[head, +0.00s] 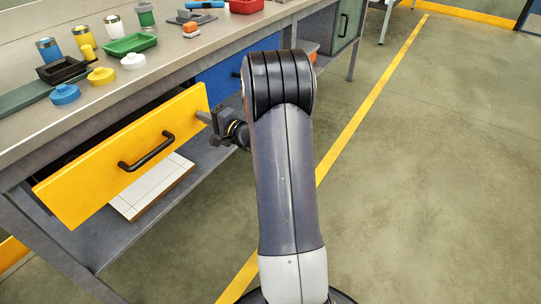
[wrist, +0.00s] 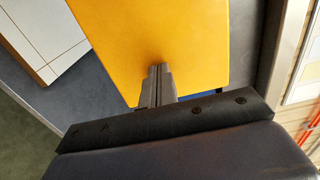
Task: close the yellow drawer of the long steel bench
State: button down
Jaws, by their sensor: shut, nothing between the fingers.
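The yellow drawer (head: 100,165) of the long steel bench (head: 75,122) stands pulled out, with a dark gap behind its front. Its black bar handle (head: 147,151) is on the middle of the front. My gripper (head: 204,117) is shut and empty, at the right end of the drawer front, well right of the handle. In the wrist view the shut fingertips (wrist: 159,70) are against or very close to the yellow front (wrist: 155,35); I cannot tell whether they touch. The handle is not in the wrist view.
A blue drawer (head: 225,80) is right of the yellow one, partly behind my arm. A white tiled board (head: 155,185) lies below the yellow drawer. Jars, lids and trays, including a green tray (head: 130,44), stand on the bench top. The floor right of the bench is clear.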

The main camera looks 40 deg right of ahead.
aim_at(191, 110)
jog(key=b+x, duration=0.2)
jog(key=x, duration=0.3)
jog(key=shift+f, duration=0.15)
jog(key=shift+w+a, duration=0.1)
jog(key=shift+w, duration=0.2)
jog(key=shift+w+r, duration=0.1)
jog(key=shift+r, duration=0.2)
